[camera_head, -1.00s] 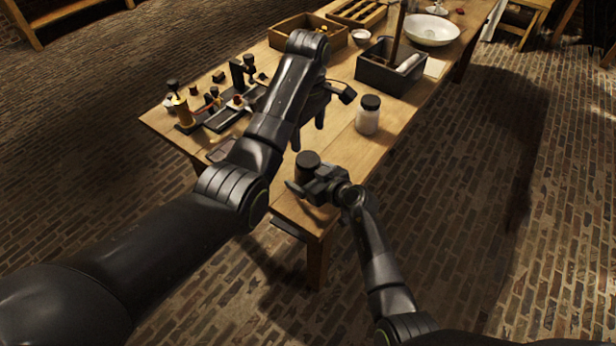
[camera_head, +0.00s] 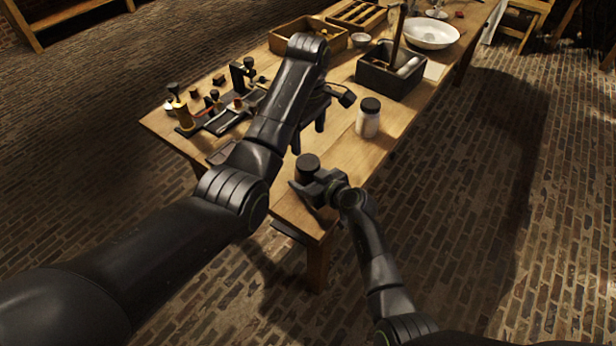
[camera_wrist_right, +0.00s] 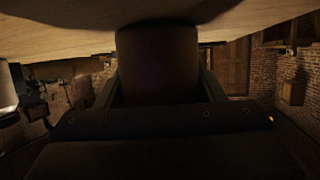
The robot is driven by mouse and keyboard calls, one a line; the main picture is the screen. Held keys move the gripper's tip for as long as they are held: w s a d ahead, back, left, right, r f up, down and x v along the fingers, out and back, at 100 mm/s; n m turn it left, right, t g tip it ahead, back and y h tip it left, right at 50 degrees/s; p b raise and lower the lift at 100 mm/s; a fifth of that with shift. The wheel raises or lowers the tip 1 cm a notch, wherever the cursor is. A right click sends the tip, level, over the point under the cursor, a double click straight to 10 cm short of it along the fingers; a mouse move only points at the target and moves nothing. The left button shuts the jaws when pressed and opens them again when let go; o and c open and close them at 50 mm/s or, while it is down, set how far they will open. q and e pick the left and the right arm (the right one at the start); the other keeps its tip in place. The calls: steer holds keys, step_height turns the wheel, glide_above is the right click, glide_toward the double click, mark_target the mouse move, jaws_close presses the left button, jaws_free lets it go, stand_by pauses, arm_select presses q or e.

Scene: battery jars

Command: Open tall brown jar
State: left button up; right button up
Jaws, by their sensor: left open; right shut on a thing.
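The tall brown jar (camera_head: 308,161) with a dark lid is at the near end of the wooden table. My right gripper (camera_head: 307,184) is shut around its body, with the lid showing above the fingers. In the right wrist view the jar's brown body (camera_wrist_right: 158,58) stands between the two fingers (camera_wrist_right: 158,88). I cannot tell whether its base rests on the table. My left gripper (camera_head: 309,130) is open and empty, pointing down over the table behind the jar. The left arm hides part of the tabletop.
A white jar with a black lid (camera_head: 368,118) stands right of my left gripper. A dark crate (camera_head: 378,79) and a wooden tray (camera_head: 284,43) are farther back. Several small dark and brass parts (camera_head: 187,118) lie on the left. The table edge (camera_head: 318,238) is close.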

mark_target(308, 162)
arm_select(q)
steer(key=m, duration=1.5)
steer(key=shift+m, duration=0.4)
steer(key=m, duration=1)
steer(key=shift+m, duration=0.4)
steer(key=m, duration=1.2)
steer(key=shift+m, duration=0.3)
steer(key=m, duration=0.5)
steer(key=shift+m, duration=0.3)
steer(key=shift+f, duration=4)
